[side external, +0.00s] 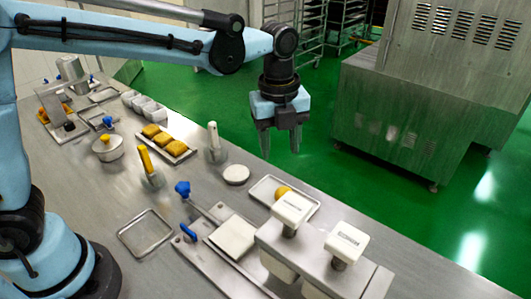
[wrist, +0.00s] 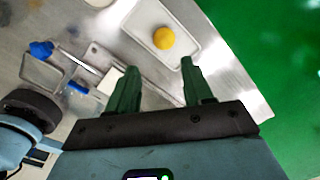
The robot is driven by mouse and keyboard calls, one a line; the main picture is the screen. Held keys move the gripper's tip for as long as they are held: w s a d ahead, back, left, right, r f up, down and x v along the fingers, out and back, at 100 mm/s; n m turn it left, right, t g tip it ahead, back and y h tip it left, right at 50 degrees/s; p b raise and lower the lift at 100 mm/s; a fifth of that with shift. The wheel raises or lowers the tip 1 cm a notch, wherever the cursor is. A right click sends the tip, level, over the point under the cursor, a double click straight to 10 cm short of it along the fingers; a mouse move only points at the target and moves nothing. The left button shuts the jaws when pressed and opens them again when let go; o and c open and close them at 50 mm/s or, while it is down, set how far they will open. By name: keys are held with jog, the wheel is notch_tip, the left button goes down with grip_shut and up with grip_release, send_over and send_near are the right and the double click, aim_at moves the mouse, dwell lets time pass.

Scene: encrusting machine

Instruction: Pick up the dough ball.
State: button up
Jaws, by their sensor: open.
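The dough ball is a small yellow-orange ball (side external: 283,191) on a shallow light tray (side external: 262,187) near the table's far edge. In the side external view, the white press block in front covers part of the tray. The wrist view shows the whole ball (wrist: 164,38) on the tray (wrist: 139,20), beyond my fingertips. My gripper (side external: 281,147) is open and empty, well above the table, with its fingers pointing down. The fingers also show in the wrist view (wrist: 159,68), apart, with nothing between them.
White-topped press blocks (side external: 292,208) stand just in front of the tray. A white disc (side external: 236,174) lies left of it. Blue-knobbed fixtures (side external: 183,188), an empty metal tray (side external: 146,232) and a tray of yellow pieces (side external: 177,148) are on the table. Green floor lies beyond.

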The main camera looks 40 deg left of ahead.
jog(key=f, duration=0.2)
jog(key=d+f+m, duration=0.1)
jog(key=f, duration=0.2)
jog(key=f+m, duration=0.1)
jog(key=f, duration=0.1)
jog(key=shift+w+d+f+g, duration=0.3)
jog(key=shift+w+f, duration=0.05)
jog(key=shift+w, duration=0.05)
jog(key=shift+w+a+f, duration=0.1)
jog(key=shift+a+f, duration=0.05)
jog(key=shift+f, duration=1.2)
jog(key=shift+w+a+f, duration=0.1)
jog(key=shift+a+f, duration=0.05)
jog(key=shift+f, duration=1.2)
jog(key=c, duration=0.7)
